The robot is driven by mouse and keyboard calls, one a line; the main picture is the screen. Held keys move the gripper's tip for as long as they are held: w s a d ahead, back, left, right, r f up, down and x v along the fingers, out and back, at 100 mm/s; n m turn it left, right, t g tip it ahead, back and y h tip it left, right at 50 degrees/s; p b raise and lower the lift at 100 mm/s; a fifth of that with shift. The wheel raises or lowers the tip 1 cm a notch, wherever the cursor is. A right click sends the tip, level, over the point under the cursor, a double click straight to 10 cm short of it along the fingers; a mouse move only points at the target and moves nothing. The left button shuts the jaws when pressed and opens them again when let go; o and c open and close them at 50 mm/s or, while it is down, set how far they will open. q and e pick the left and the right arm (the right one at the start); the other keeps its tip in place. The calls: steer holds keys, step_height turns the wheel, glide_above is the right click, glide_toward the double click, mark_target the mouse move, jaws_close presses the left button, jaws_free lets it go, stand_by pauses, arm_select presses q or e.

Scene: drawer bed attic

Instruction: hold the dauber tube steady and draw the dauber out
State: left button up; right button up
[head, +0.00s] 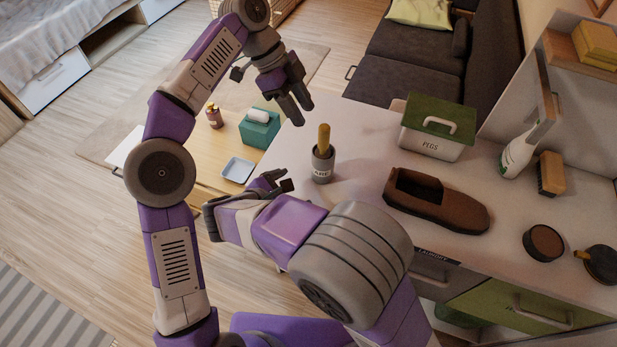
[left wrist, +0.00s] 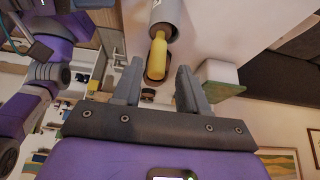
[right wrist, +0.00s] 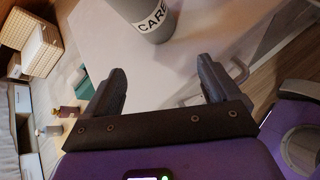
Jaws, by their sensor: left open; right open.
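The dauber tube (head: 322,166) is a grey cylinder with a white label, standing upright on the white counter near its left edge. The yellow dauber (head: 324,137) sticks up out of its top. My left gripper (head: 297,103) is open and empty, above and left of the dauber. In the left wrist view the dauber (left wrist: 157,58) and tube (left wrist: 165,17) lie ahead, beyond the fingertips. My right gripper (head: 281,181) is open and empty, low at the left of the tube and apart from it. In the right wrist view the tube (right wrist: 145,18) stands beyond the open fingers.
On the counter (head: 370,130), a brown shoe (head: 436,200) lies right of the tube, with a green-lidded pegs box (head: 437,127) behind it. A white bottle (head: 517,152), brush (head: 551,174) and round tin (head: 543,242) are farther right. A low table (head: 190,165) stands left.

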mark_target(316, 170)
steer(key=w+d+n+t+h, duration=0.1)
steer(key=d+t, duration=0.1)
steer(key=w+d+f+n+t+h, duration=0.1)
steer(key=w+n+t+h, duration=0.1)
steer(key=shift+w+d, duration=0.1)
steer(key=shift+d, duration=0.3)
steer(key=shift+w+d+r+n+t+h, duration=0.1)
steer(key=shift+w+n+t+h, duration=0.25)
steer(key=shift+n+t, duration=0.45)
steer(key=shift+w+d, duration=0.3)
steer(key=shift+w, duration=0.2)
steer(key=x, duration=0.6)
steer(key=shift+w+r, duration=0.1)
steer(key=shift+w, duration=0.15)
steer(key=shift+c, duration=0.3)
steer(key=c, duration=1.1)
